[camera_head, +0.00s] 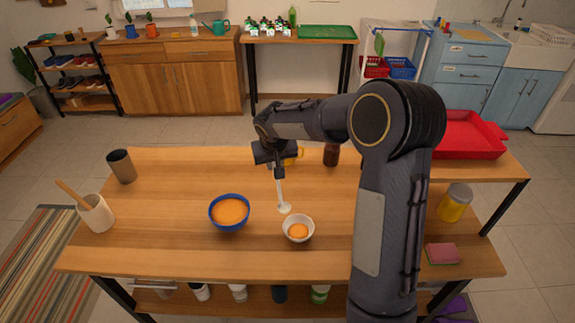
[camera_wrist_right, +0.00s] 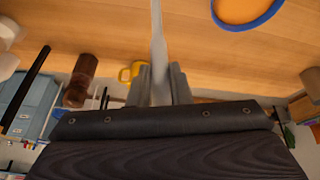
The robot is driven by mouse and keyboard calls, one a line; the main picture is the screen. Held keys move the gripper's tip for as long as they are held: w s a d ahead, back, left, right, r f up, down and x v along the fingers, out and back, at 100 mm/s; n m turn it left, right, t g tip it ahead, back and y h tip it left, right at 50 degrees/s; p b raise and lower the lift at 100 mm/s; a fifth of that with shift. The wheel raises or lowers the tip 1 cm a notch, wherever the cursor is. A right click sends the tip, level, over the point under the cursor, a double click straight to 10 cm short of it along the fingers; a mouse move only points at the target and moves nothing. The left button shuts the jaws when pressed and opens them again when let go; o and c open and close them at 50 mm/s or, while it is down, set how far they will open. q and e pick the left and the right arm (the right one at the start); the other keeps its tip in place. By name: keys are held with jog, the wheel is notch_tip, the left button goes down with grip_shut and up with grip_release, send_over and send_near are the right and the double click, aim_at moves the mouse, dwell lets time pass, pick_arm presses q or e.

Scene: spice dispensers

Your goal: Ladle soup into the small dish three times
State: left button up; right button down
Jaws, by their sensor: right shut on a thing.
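A blue bowl (camera_head: 229,213) with orange soup sits on the wooden table; its rim also shows in the right wrist view (camera_wrist_right: 272,17). A small white dish (camera_head: 298,229) with some orange soup in it stands to its right. My right gripper (camera_head: 278,172) is shut on the handle of a pale ladle (camera_head: 281,196), which hangs head down just behind the small dish. The ladle's handle also shows between the fingers in the right wrist view (camera_wrist_right: 158,50). What the ladle's head holds is too small to tell. My left gripper is not in view.
A yellow mug (camera_wrist_right: 128,73) and a brown bottle (camera_head: 331,155) stand behind the gripper. A white utensil holder (camera_head: 96,213) and a dark cup (camera_head: 121,166) are at the left. A red tray (camera_head: 468,137), a yellow-labelled jar (camera_head: 454,204) and a sponge (camera_head: 442,254) are at the right.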

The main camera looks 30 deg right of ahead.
jog(key=w+a+p, duration=0.2)
jog(key=w+a, duration=0.9)
jog(key=a, duration=0.2)
jog(key=shift+w+a+p, duration=0.15)
jog(key=shift+a+p, duration=0.05)
jog(key=shift+p, duration=0.15)
